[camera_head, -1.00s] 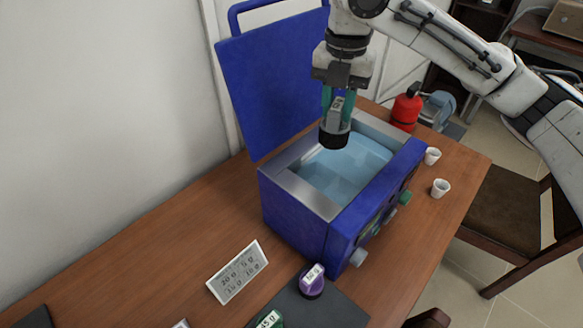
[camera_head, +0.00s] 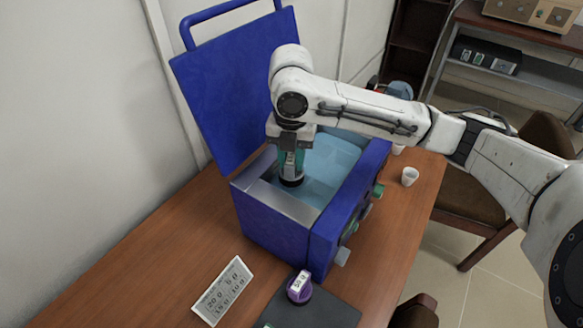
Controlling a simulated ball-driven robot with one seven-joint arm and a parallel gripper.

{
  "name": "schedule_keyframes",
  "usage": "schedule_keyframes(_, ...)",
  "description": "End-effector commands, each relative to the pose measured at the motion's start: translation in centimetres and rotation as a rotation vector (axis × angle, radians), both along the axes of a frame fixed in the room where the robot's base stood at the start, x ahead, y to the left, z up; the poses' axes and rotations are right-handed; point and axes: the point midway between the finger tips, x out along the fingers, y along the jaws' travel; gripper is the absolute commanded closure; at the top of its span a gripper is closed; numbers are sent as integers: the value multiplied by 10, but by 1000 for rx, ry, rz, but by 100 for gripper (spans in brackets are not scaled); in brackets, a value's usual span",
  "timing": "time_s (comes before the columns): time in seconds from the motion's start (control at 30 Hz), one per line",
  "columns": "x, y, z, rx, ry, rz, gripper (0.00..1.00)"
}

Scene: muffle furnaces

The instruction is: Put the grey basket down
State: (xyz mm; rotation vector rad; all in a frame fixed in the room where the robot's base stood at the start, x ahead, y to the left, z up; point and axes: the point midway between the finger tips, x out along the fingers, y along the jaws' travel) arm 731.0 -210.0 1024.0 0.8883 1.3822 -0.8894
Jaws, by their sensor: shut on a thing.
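My gripper (camera_head: 292,160) points down with teal fingers shut on the grey basket (camera_head: 291,178). The basket has a grey labelled top and a dark, round lower part. It hangs upright within the opening of the blue furnace-like box (camera_head: 272,226), near its left inner corner in the picture. The inside of the box is pale blue and looks like water. I cannot tell whether the basket touches the bottom. The box's blue lid (camera_head: 232,90) stands open at the back.
A purple piece with a white label (camera_head: 299,288) stands on a dark mat (camera_head: 318,308) in front of the box. The left tabletop is clear.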

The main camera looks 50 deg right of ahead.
Motion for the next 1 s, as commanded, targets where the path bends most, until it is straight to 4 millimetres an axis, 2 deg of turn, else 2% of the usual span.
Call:
schedule_keyframes(0.33, 0, 0, -37, 0, 1, -1, 100)
schedule_keyframes(0.73, 0, 0, -43, 0, 0, -1, 100)
schedule_keyframes(0.77, 0, 0, -42, 0, 0, -1, 68)
schedule_keyframes(0.83, 0, 0, -42, 0, 0, -1, 61)
schedule_keyframes(1.0, 0, 0, -42, 0, 0, -1, 60)
